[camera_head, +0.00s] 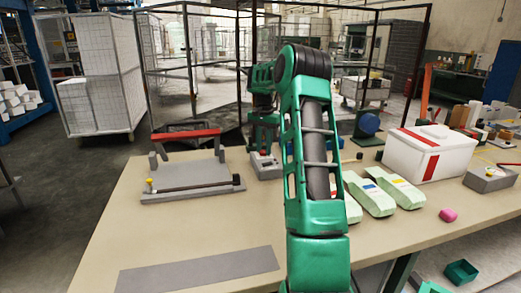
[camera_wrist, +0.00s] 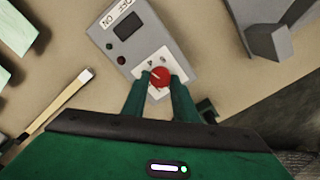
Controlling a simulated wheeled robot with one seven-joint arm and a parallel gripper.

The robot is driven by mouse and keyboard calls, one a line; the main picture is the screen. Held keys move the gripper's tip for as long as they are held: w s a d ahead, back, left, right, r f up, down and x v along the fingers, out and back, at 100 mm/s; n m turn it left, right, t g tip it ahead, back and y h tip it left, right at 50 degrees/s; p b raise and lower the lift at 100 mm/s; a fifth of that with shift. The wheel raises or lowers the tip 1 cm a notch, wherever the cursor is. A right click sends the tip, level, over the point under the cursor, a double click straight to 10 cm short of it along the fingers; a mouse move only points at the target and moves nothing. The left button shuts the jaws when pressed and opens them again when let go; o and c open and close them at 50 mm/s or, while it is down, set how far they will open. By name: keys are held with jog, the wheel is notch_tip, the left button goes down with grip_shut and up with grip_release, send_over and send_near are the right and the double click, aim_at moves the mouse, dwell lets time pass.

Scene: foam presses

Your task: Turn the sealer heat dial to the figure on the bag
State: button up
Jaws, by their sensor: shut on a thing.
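The heat dial is a red round knob (camera_wrist: 160,76) on a white plate of the grey control box (camera_wrist: 138,48). Small marks around it are too small to read. A pale pointer line on the knob seems to point to the left. My gripper (camera_wrist: 161,81) has a green finger on each side of the knob and is shut on it. In the head view the box (camera_head: 266,171) stands right of the sealer (camera_head: 196,178), under my gripper. Mint-green bags (camera_head: 371,196) with coloured labels lie to the right, partly behind my arm; no figure is readable.
The sealer has a raised red bar (camera_head: 187,135). A white box with red tape (camera_head: 430,152), a pink lump (camera_head: 448,214) and a grey tray (camera_head: 490,180) stand at the right. A grey mat (camera_head: 200,271) lies at the front left. The table's middle left is clear.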

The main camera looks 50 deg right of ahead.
jog(key=shift+w+a+r, duration=0.15)
jog(key=shift+w+a, duration=0.2)
jog(key=shift+w, duration=0.1)
jog(key=o, duration=1)
jog(key=shift+o, duration=0.3)
jog(key=shift+s+d, duration=0.1)
jog(key=shift+s, duration=0.1)
notch_tip(320, 180, up, 11)
jog(key=shift+f, duration=0.2)
